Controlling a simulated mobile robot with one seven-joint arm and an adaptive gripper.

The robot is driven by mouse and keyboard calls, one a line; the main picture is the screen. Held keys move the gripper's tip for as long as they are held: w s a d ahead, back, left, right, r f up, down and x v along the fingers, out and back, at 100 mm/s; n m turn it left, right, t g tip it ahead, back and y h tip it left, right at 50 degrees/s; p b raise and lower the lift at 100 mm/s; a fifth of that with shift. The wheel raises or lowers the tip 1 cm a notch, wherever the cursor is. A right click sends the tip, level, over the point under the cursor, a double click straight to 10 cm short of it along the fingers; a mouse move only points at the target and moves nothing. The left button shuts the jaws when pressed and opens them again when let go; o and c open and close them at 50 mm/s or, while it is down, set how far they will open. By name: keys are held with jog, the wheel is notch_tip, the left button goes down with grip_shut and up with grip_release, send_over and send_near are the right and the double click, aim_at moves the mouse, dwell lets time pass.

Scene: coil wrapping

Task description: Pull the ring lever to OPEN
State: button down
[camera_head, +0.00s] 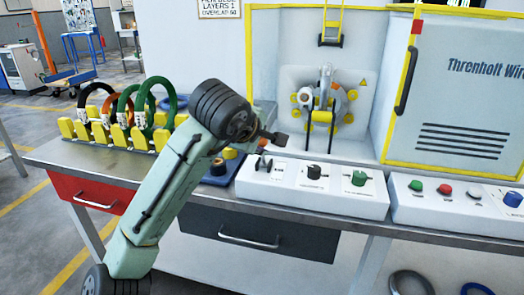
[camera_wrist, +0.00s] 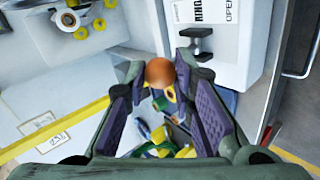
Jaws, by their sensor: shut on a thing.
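A black lever (camera_wrist: 195,42) stands on the white panel beside a label with RING and OPEN on it, in the wrist view. What the knob belongs to is hidden. In the head view my gripper (camera_head: 277,138) is above the left part of the control box, its fingers mostly hidden by my wrist.
A rack (camera_head: 110,137) of coloured coils stands at left on the bench. The winding machine (camera_head: 322,100) is behind the box, with a white cabinet (camera_head: 455,105) at right. A second button box (camera_head: 450,208) sits at right. A drawer handle (camera_wrist: 300,40) shows at the wrist view's right edge.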

jog(key=shift+s+a+f+t+b, duration=0.25)
jog(key=shift+s+f+t+b, duration=0.45)
jog(key=shift+b, duration=0.65)
jog(key=shift+r, duration=0.25)
jog(key=c, duration=1.3)
grip_release()
jog(key=shift+c, duration=0.2)
jog(key=shift+r, duration=0.1)
jog(key=v, duration=1.2)
jog(key=shift+a+f, duration=0.2)
jog(key=shift+f, duration=0.1)
